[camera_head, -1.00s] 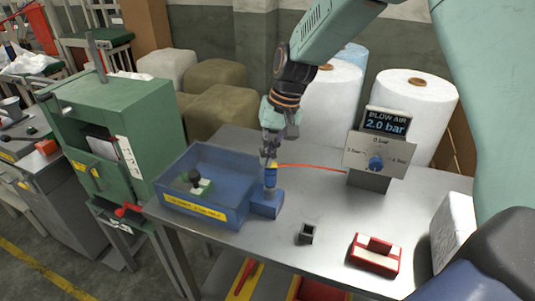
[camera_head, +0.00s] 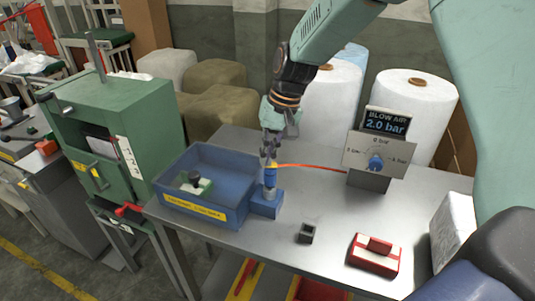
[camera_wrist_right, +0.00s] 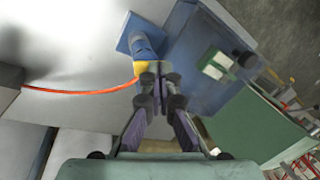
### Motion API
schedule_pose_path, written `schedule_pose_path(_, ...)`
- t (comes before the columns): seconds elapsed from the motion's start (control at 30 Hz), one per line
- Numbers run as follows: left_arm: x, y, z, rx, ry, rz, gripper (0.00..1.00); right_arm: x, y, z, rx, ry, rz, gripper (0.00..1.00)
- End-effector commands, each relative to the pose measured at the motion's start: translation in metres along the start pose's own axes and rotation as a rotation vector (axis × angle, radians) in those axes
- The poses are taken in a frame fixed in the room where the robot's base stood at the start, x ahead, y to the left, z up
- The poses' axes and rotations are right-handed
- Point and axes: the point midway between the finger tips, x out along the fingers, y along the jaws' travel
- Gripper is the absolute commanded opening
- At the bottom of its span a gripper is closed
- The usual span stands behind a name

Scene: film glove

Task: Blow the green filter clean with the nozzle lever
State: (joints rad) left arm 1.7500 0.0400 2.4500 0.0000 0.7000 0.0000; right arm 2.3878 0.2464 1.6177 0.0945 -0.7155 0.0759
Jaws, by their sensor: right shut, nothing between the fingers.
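The green filter (camera_head: 204,187), with a dark knob on top, lies inside the blue bin (camera_head: 224,216); it also shows in the right wrist view (camera_wrist_right: 216,64). The blue nozzle (camera_head: 270,179) stands upright on a blue block at the bin's right side, with an orange hose running right. It also shows in the right wrist view (camera_wrist_right: 146,42). My right gripper (camera_head: 268,160) is shut and empty, directly above the nozzle top. Its fingertips (camera_wrist_right: 160,84) partly hide the lever, and I cannot tell whether they touch it. My left gripper is not in view.
A blow-air panel (camera_head: 376,155) reading 2.0 bar stands at the right of the steel table (camera_head: 325,200). A small dark square holder (camera_head: 306,233) and a red-and-white block (camera_head: 374,254) lie in front. A green cabinet (camera_head: 118,135) stands left of the table.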

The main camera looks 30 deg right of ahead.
Motion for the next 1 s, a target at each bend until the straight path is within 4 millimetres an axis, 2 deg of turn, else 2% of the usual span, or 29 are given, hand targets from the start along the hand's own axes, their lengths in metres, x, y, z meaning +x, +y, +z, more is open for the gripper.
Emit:
schedule_pose_path(0.77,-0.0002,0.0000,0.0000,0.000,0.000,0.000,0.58,0.0004,0.0003,0.0003,0.000,-0.001,0.000,0.00)
schedule_pose_path(1.0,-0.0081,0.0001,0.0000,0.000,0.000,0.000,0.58,-0.0043,0.0049,0.0005,0.002,-0.002,0.000,0.00)
